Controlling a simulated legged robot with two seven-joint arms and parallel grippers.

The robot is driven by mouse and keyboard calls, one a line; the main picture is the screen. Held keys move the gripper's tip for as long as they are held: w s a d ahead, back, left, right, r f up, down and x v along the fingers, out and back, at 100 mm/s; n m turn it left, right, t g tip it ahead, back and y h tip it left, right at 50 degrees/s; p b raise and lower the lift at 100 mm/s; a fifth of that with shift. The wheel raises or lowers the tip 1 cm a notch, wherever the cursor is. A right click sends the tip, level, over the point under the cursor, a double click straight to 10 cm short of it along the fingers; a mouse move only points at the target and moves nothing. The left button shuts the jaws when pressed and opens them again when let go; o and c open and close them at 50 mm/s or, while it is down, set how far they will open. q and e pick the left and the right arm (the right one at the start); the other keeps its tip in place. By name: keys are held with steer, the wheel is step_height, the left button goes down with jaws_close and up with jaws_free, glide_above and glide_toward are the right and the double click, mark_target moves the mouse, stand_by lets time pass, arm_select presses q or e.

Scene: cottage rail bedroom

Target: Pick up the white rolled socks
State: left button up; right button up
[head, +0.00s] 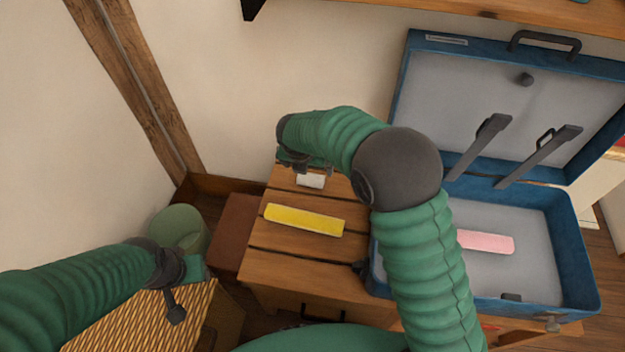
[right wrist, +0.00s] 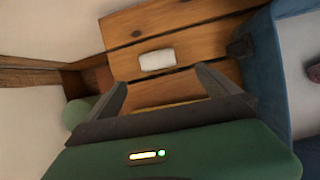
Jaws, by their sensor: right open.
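The white rolled socks (head: 311,181) lie on the slatted wooden table (head: 285,269) near its back edge. They also show in the right wrist view (right wrist: 157,60), ahead of and between the fingers. My right gripper (head: 303,163) is above and just behind the socks in the head view, partly hidden by its own arm. In the right wrist view its two fingers (right wrist: 160,88) are apart with nothing between them. My left gripper (head: 176,288) is at the lower left, over a woven surface, far from the socks. Its jaws are too unclear to read.
A yellow folded item (head: 304,219) lies on the table in front of the socks. An open blue suitcase (head: 577,255) with a pink item (head: 485,242) inside stands at the right. A green bin (head: 180,227) and a woven basket (head: 135,325) are at the left. A shelf (head: 440,12) hangs above.

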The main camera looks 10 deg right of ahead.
steer(key=b, duration=0.2)
glide_above(310, 178)
steer(key=s+a, duration=0.2)
step_height(310, 178, down, 7)
steer(key=shift+r, duration=0.1)
steer(key=shift+w+d+f+b, duration=0.2)
steer(key=shift+d+f+b, duration=0.2)
steer(key=shift+f, duration=0.2)
steer(key=shift+w+d+f+b, duration=0.25)
steer(key=shift+d+f, duration=0.2)
steer(key=shift+f, duration=0.15)
steer(key=b+x, duration=0.1)
steer(key=x, duration=0.1)
steer(key=b+x, duration=0.1)
steer(key=x, duration=0.1)
steer(key=shift+a, duration=0.3)
steer(key=shift+r, duration=0.1)
steer(key=shift+c, duration=0.6)
steer(key=shift+d, duration=0.25)
steer(key=c, duration=0.5)
arm_select(q)
step_height(310, 178, down, 7)
steer(key=a, duration=0.1)
steer(key=shift+r, duration=0.2)
arm_select(e)
steer(key=shift+a, duration=0.15)
steer(key=c, duration=0.8)
